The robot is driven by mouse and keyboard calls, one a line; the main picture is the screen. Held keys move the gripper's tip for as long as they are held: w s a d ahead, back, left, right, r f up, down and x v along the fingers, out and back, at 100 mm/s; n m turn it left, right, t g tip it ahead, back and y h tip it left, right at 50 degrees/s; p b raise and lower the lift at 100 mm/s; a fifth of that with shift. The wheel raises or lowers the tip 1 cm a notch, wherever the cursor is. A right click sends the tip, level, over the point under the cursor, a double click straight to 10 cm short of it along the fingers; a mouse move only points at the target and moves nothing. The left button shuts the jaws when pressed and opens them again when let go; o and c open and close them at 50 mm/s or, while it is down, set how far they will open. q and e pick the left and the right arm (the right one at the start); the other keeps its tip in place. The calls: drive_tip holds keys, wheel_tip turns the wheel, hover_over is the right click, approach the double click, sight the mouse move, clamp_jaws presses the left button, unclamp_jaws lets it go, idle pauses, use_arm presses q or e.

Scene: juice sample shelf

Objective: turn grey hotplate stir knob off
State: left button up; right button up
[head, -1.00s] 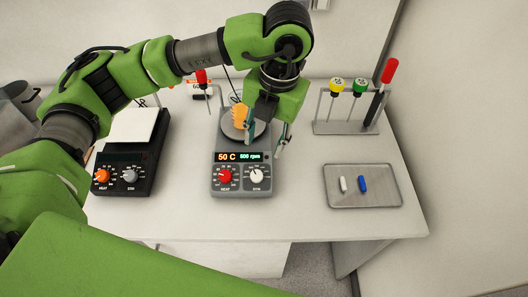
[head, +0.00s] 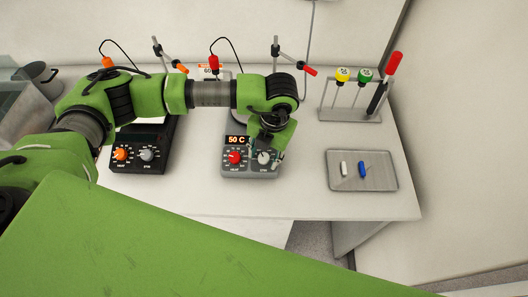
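The grey hotplate (head: 250,172) stands in the middle of the table. Its display (head: 236,141) reads 50 C on the left; the rpm part is hidden behind my gripper. The red heat knob (head: 235,158) is at the left of its front panel. The white stir knob (head: 264,157) is at the right. My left gripper (head: 266,154) points down at the stir knob, with its fingers apart on either side of it. I cannot tell whether they touch the knob. My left arm hides most of the hotplate's top. My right gripper is not in view.
A black hotplate (head: 130,168) with an orange and a grey knob stands to the left. A metal tray (head: 362,184) with a white and a blue bar lies to the right. A rack (head: 350,115) with yellow and green-capped tools stands behind it.

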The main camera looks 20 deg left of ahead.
use_arm(q)
drive_tip(key=shift+f, duration=0.1)
drive_tip(key=shift+c, duration=0.5)
drive_tip(key=c, duration=1)
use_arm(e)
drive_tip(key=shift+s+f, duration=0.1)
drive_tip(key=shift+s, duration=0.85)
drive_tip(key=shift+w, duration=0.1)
